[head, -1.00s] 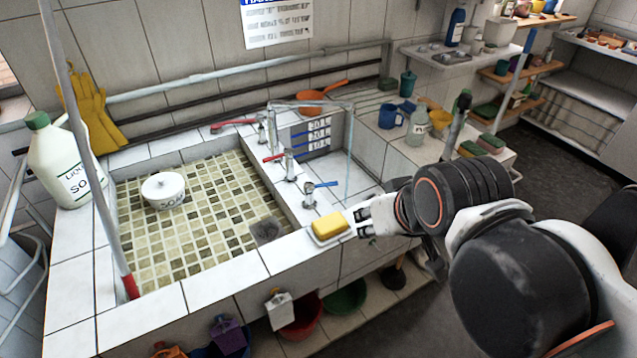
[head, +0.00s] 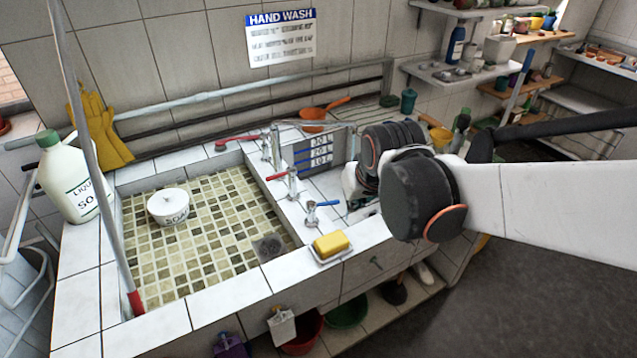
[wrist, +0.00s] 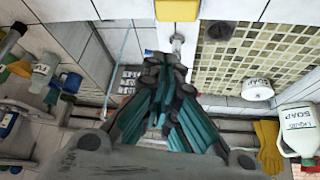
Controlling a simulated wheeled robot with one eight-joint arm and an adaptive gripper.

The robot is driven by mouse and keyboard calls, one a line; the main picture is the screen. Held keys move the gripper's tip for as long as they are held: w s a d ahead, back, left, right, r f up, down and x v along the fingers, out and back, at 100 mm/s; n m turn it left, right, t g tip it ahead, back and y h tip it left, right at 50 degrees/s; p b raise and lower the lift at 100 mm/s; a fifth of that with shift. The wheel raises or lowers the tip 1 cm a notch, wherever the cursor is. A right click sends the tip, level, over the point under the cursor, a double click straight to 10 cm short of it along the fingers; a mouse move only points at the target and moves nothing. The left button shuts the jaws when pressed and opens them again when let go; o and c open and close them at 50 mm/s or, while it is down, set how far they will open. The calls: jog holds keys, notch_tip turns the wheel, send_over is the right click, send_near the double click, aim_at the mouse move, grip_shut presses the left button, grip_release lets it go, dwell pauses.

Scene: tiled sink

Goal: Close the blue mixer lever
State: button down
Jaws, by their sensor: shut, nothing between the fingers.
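The blue mixer lever (head: 328,203) sits on a small chrome tap (head: 312,213) at the sink's front right, pointing right in the head view. In the wrist view the tap (wrist: 177,42) shows just beyond my fingertips; I cannot make out its lever clearly there. My gripper (wrist: 168,62) is shut and empty, its teal fingers pressed together. In the head view my arm hides most of my gripper, which is close to the right of the blue lever. I cannot tell whether they touch.
A yellow sponge (head: 331,243) lies on a dish in front of the tap. A red-lever tap (head: 289,184) stands behind it, with another tap and spout beyond. The tiled basin (head: 210,225) is left, holding a white soap pot (head: 168,206). A liquid soap bottle (head: 72,180) stands far left.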

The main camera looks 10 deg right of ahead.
jog(key=p, duration=0.2)
send_near(324, 204)
jog(key=s+d+r, duration=0.2)
jog(key=s, duration=0.2)
jog(key=shift+g, duration=0.5)
jog(key=b+x, duration=0.3)
jog(key=x, duration=0.8)
jog(key=shift+w, duration=0.15)
